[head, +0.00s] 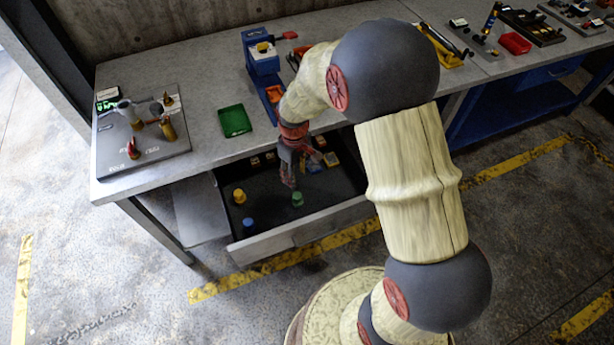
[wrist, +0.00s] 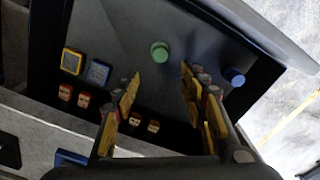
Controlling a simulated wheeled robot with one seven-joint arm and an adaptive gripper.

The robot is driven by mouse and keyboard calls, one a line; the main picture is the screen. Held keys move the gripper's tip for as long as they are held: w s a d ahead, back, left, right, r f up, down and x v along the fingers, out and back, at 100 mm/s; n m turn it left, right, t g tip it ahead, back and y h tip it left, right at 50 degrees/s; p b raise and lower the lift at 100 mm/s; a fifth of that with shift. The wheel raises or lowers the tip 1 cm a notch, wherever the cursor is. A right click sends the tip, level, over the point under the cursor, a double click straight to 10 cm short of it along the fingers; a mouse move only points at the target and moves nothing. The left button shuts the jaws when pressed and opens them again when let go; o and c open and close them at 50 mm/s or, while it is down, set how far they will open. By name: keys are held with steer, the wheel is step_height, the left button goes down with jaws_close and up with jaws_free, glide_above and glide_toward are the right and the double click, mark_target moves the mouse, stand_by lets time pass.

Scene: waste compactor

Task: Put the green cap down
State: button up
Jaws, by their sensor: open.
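The green cap (head: 297,199) stands on the dark floor of an open drawer (head: 262,246). In the wrist view the green cap (wrist: 159,51) lies beyond my fingertips, roughly between their lines, with a visible gap to both fingers. My gripper (head: 288,176) points down into the drawer from above. In the wrist view my gripper (wrist: 160,80) has its two yellow-padded fingers spread wide with nothing between them.
A yellow cap (head: 239,196) and a blue cap (head: 248,223) stand in the drawer's left part. Several small boxes (wrist: 100,72) sit at its back. A green tray (head: 234,121) and a blue machine (head: 262,60) are on the table above.

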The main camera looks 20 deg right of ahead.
steer(key=s+r+m+t, duration=0.2)
steer(key=s+r, duration=0.1)
steer(key=r, duration=1)
steer(key=s+r+m+t, duration=0.3)
steer(key=s+r, duration=1.3)
steer(key=s, duration=0.3)
steer(key=shift+r+m, duration=0.2)
steer(key=shift+m, duration=0.2)
steer(key=shift+a, duration=0.1)
steer(key=shift+c, duration=1.2)
